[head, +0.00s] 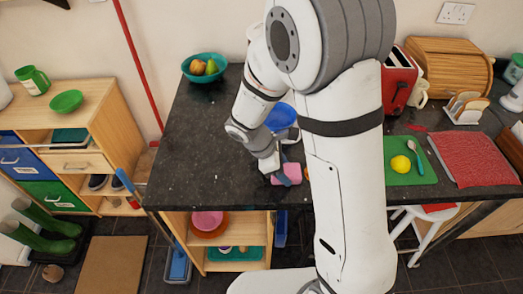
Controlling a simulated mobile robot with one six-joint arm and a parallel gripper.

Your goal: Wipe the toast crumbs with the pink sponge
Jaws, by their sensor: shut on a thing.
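The pink sponge (291,173) is at the dark granite counter (205,165), near its front edge in the head view. My gripper (276,178) is shut on the sponge. The sponge is at or just above the counter surface; I cannot tell if it touches. My arm hides part of the counter to the right of the sponge. The toast crumbs are too small to make out for sure; a few pale specks show on the counter left of my gripper.
A blue bowl (281,117) stands behind my gripper, partly hidden. A teal fruit bowl (204,68) is at the back left. Right of my arm are a green board (412,174) with a lemon, a red cloth (474,160) and a red toaster (398,82). The counter's left part is clear.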

